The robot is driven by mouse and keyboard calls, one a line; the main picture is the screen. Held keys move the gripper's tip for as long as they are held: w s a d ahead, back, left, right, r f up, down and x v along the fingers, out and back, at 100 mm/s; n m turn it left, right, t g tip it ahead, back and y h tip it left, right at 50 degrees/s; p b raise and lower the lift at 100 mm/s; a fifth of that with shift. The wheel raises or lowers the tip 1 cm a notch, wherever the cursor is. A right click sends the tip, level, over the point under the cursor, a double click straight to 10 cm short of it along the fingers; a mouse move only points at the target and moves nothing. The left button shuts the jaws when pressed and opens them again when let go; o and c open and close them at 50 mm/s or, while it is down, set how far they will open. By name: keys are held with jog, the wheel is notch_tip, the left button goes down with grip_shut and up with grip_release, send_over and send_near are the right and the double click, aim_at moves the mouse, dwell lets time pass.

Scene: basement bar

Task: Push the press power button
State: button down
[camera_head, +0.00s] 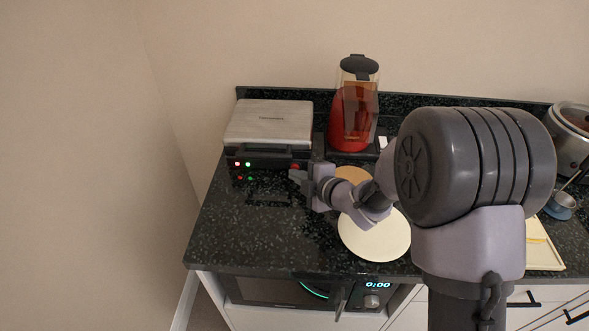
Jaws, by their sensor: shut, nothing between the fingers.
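The press (269,124) is a closed sandwich press with a brushed metal lid, at the back left of the counter. Its dark front has a pink-white light (237,163) and a green light (247,164) at the left; which of these is the power button I cannot tell. My gripper (296,176) is shut and empty. It points left, close to the press's right front corner. Whether it touches the press I cannot tell.
A red blender (353,110) stands right of the press. A cream round plate (375,238) lies under my arm. A slow cooker (571,135) and a small blue-grey cup (560,205) are at the right. The dark counter (235,235) is clear at the front left. A microwave (300,293) sits below.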

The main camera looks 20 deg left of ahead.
aim_at(295, 206)
dwell(0.3)
jog(key=shift+s+d+b, duration=0.3)
jog(key=shift+s+b, duration=0.4)
jog(key=shift+s, duration=0.5)
jog(key=shift+s+d+b, duration=0.3)
jog(key=shift+s+b, duration=0.45)
jog(key=shift+s, duration=0.45)
jog(key=shift+s+d+b, duration=0.3)
jog(key=shift+s+b, duration=0.4)
jog(key=shift+s, duration=0.5)
